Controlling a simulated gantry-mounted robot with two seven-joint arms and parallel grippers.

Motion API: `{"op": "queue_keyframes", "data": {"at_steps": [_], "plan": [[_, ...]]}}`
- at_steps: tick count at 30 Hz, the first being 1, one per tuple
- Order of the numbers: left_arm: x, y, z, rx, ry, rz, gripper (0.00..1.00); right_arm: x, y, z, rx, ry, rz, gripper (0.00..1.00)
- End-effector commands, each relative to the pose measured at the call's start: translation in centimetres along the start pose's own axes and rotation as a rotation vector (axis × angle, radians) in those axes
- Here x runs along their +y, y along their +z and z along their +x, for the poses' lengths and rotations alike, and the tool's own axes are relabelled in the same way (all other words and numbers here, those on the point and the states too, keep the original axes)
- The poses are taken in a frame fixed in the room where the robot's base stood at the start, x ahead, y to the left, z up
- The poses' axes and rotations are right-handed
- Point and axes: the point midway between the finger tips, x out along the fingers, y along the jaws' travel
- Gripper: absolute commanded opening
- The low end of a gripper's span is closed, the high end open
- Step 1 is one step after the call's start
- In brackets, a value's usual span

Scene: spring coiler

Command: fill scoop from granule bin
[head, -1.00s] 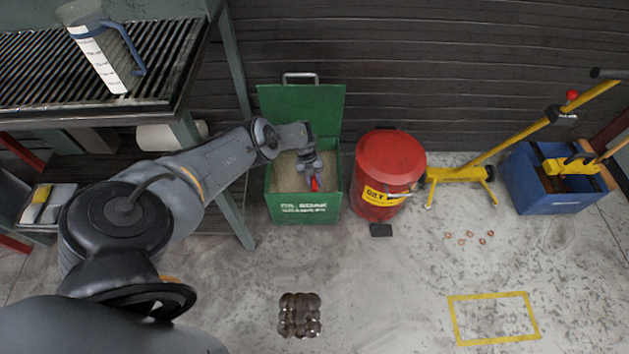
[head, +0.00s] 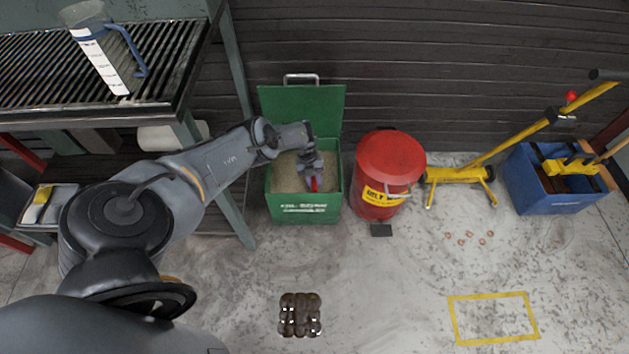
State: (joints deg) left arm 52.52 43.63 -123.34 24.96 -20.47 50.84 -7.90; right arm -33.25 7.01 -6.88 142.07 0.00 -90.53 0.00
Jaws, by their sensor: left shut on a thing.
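The green granule bin (head: 303,208) stands on the floor with its lid (head: 300,106) open against the wall. Pale granules (head: 284,180) show inside it. My left gripper (head: 313,180) reaches down into the bin's opening, at the right part of the granules. It is shut on a small red thing (head: 314,185), which looks like the scoop's handle. The scoop's bowl is hidden, so I cannot tell whether it holds granules. My right gripper is not in view.
A red oily-waste can (head: 388,165) stands just right of the bin, with a black pedal (head: 381,230) in front. A slatted bench (head: 160,60) with a clear measuring jug (head: 103,50) is at upper left. A dark lumpy cluster (head: 300,315) lies on the floor below.

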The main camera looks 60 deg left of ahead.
Motion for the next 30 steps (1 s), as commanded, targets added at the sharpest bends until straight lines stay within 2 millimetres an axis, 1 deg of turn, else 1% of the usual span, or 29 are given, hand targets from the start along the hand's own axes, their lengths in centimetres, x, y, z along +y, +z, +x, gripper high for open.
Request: {"op": "queue_keyframes", "data": {"at_steps": [1, 3, 30], "plan": [[-0.2, -0.1, -0.7, -0.001, -0.001, 0.000, 0.00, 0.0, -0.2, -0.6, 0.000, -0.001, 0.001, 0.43], [-0.3, -0.3, -1.2, -0.001, -0.002, 0.000, 0.00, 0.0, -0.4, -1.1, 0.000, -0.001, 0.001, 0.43], [-1.7, -2.4, -8.0, -0.001, -0.002, 0.000, 0.00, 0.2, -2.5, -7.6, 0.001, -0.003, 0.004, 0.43]]}}
